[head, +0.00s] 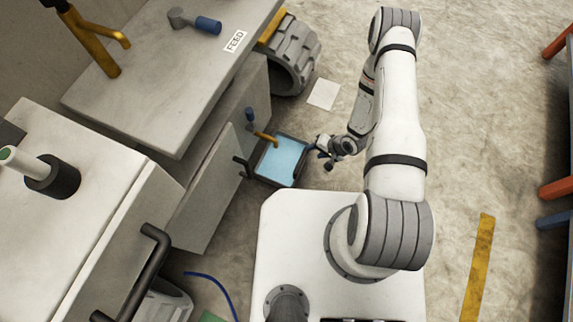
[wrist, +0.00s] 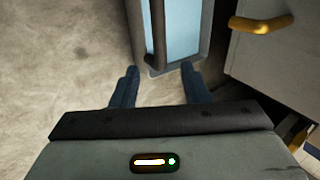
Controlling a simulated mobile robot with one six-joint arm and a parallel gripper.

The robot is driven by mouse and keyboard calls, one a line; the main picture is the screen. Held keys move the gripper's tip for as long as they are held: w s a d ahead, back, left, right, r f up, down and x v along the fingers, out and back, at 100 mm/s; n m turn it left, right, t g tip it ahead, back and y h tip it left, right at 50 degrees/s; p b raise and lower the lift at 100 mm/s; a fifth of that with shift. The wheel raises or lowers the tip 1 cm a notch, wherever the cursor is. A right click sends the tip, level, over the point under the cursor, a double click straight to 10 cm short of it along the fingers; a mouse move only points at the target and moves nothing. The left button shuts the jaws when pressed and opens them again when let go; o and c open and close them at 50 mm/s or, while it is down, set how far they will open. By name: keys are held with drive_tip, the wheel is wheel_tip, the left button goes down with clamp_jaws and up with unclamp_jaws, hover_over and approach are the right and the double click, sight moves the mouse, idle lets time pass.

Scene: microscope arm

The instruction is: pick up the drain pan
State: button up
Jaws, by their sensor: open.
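The drain pan (head: 273,182) is a dark rectangular tray holding light blue liquid, on the floor beside the grey cabinet. In the wrist view its near rim (wrist: 172,69) and a dark upright bar, apparently its handle (wrist: 157,35), show ahead of the fingers. My gripper (head: 317,150) is just right of the pan in the head view. In the wrist view my gripper (wrist: 160,72) is open, with its dark blue fingers apart and nothing held. The fingertips lie either side of the pan's near end; I cannot tell whether they touch it.
A yellow spout (head: 265,136) juts from the cabinet over the pan, and also shows in the wrist view (wrist: 262,24). A workbench (head: 170,90) stands left.

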sight(303, 159)
drive_tip(key=a+f+b, duration=0.1)
drive_tip(key=f, duration=0.1)
drive_tip(key=a+f+b, duration=0.1)
drive_tip(key=a+f, duration=0.1)
drive_tip(key=f, duration=0.1)
drive_tip(key=a+f+b, duration=0.1)
drive_tip(key=a+f, duration=0.1)
drive_tip(key=f, duration=0.1)
drive_tip(key=shift+s+a, duration=0.2)
drive_tip(key=shift+s, duration=0.1)
clamp_jaws()
drive_tip(key=shift+r, duration=0.1)
idle(1.1)
